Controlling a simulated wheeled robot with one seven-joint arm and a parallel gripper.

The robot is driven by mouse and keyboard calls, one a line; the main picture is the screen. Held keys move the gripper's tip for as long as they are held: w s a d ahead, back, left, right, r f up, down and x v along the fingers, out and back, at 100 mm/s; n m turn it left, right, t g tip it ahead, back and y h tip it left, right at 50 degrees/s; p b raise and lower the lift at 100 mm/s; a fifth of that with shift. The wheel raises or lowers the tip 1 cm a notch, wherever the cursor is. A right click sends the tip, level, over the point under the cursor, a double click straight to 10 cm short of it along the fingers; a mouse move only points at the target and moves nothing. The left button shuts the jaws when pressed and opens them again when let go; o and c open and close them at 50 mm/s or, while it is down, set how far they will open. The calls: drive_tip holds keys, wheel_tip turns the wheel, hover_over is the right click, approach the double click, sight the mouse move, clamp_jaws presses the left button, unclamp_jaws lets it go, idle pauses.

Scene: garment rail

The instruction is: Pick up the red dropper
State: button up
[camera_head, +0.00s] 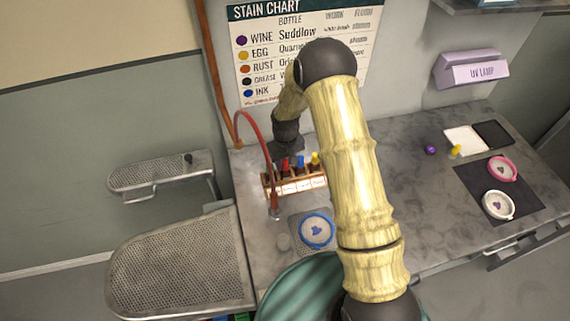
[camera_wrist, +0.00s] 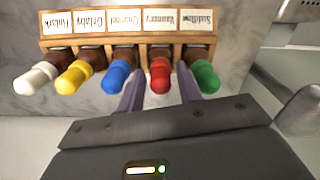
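The red dropper (camera_wrist: 160,77) stands in a wooden rack (camera_wrist: 226,40) in the wrist view, between the blue dropper (camera_wrist: 116,78) and the green dropper (camera_wrist: 205,77). My gripper (camera_wrist: 160,70) is open, with one purple-grey finger on each side of the red dropper. Gaps show between the fingers and the red bulb. The left finger is close to the blue dropper and the right one close to the green. In the head view the red dropper (camera_head: 284,164) shows small in the rack, below my dark wrist; the fingers cannot be made out there.
Yellow (camera_wrist: 74,78) and white (camera_wrist: 37,77) droppers share the rack, which has name labels. In the head view a red hose (camera_head: 268,160) runs down in front of the rack. A blue-rimmed dish (camera_head: 317,231) lies near it.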

drive_tip(key=c, duration=0.7)
wheel_tip(320, 180, up, 10)
drive_tip(key=b, duration=0.3)
idle(0.6)
